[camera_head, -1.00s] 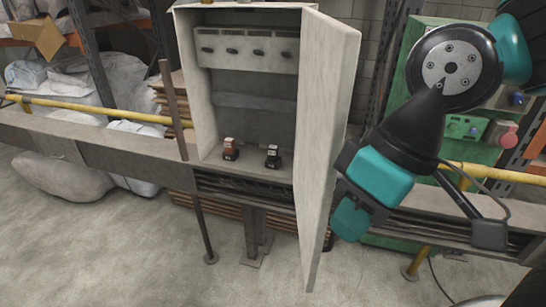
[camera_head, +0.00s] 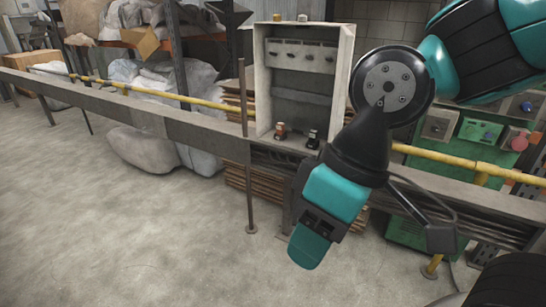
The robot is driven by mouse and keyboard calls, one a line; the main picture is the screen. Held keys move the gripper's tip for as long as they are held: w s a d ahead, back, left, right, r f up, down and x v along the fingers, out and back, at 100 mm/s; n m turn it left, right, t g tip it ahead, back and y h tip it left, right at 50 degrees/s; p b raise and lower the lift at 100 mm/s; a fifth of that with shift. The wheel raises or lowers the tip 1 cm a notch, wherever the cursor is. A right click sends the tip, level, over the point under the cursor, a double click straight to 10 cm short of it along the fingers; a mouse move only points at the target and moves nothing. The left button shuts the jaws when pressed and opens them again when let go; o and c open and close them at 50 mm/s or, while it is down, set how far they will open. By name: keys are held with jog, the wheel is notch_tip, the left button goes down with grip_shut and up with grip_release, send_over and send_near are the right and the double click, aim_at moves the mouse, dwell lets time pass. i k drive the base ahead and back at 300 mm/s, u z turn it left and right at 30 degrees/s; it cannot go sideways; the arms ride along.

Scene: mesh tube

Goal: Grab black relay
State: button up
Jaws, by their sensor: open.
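The black relay (camera_head: 313,140) stands upright on the bottom ledge of an open grey cabinet (camera_head: 262,75), to the right of a red relay (camera_head: 281,131). My gripper (camera_head: 308,248) hangs from my arm in the foreground, pointing down, below and in front of the cabinet in the picture. It is open and holds nothing that I can see. It is apart from both relays. My arm covers the cabinet's lower right edge, close to the black relay.
A long grey rail (camera_head: 120,112) and a yellow pipe (camera_head: 210,104) run past the cabinet. A thin post (camera_head: 246,165) stands left of it. Green equipment (camera_head: 478,131) is at the right. The concrete floor (camera_head: 130,240) at the front left is clear.

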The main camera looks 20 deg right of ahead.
aim_at(313, 136)
jog(key=z, duration=0.55)
jog(key=k, duration=0.15)
jog(key=u, duration=1.45)
jog(key=i, duration=1.35)
jog(key=z, duration=0.5)
jog(key=i, duration=0.75)
jog(key=z, duration=1.2)
jog(key=i, duration=0.65)
jog(key=z, duration=0.5)
